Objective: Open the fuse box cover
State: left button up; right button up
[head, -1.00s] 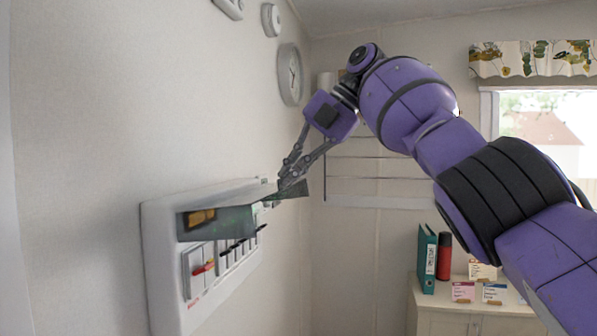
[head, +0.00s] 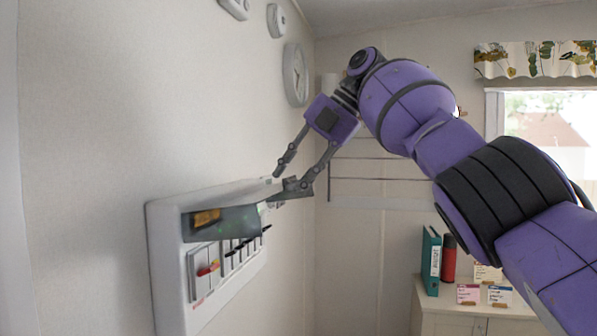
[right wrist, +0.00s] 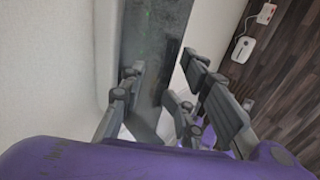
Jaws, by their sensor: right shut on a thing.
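The white fuse box (head: 172,290) hangs on the left wall in the head view. Its smoky see-through cover (head: 222,222) is swung up at the top and juts outward, with the switches below exposed. My right gripper (head: 286,180) is at the far end of the cover, its fingers spread and shut on it. In the right wrist view the cover (right wrist: 155,50) runs up between the fingers of my right gripper (right wrist: 170,85). The exact contact points are hard to make out. My left gripper is not in view.
A round clock (head: 296,75) hangs on the wall above the fuse box. A cabinet (head: 455,315) with a teal binder (head: 431,262), a red cylinder (head: 448,258) and small cards stands at the lower right. The space in front of the box is clear.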

jog(key=shift+a, duration=0.35)
jog(key=shift+r, duration=0.1)
jog(key=s+d+r, duration=0.2)
jog(key=d, duration=1.2)
jog(key=shift+s, duration=0.25)
